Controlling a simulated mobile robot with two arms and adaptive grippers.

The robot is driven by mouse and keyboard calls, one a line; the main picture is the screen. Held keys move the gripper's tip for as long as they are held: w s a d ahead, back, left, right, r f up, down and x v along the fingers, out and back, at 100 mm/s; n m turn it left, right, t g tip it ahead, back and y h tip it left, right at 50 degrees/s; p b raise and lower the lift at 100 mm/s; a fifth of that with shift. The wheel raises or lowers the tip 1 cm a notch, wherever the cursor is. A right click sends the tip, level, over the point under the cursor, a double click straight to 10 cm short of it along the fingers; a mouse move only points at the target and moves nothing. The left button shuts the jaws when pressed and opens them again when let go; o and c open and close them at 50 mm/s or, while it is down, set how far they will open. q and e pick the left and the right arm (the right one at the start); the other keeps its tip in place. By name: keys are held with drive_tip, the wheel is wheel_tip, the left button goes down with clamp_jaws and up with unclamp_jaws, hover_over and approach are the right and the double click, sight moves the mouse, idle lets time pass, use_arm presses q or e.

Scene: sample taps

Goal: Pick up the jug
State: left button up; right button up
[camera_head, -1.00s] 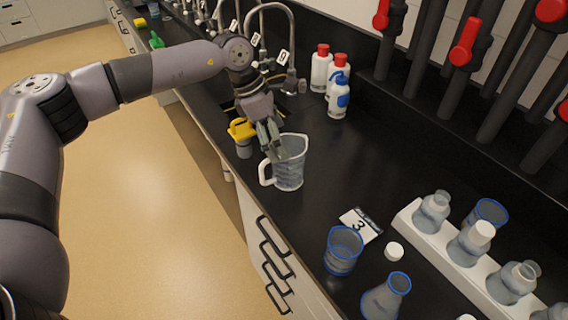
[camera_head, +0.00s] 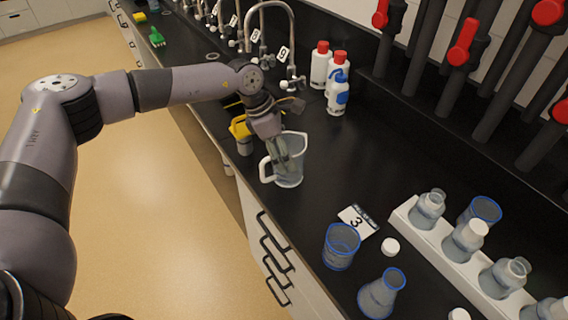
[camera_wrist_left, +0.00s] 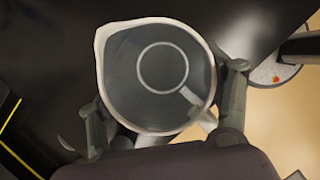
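The jug (camera_head: 295,177) is clear with a white rim and handle, and stands upright on the black counter near its front edge. My left gripper (camera_head: 282,160) comes down at the jug, its fingers overlapping the jug's body in the head view. In the left wrist view I look down into the empty-looking jug (camera_wrist_left: 150,80), with one finger at its left and one at its right. The fingers are spread about the jug's width; firm contact does not show. The handle is partly hidden at the lower side there. My right gripper is not in view.
A yellow-topped bottle (camera_head: 242,135) stands close behind the jug, to the left. White bottles with red caps (camera_head: 336,95) stand further back. A blue-rimmed beaker (camera_head: 341,247), a flask (camera_head: 382,294) and a white rack (camera_head: 405,211) with bottles are to the right. Taps line the back.

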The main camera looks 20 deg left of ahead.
use_arm(q)
drive_tip(key=c, duration=0.7)
drive_tip(key=shift+r, duration=0.15)
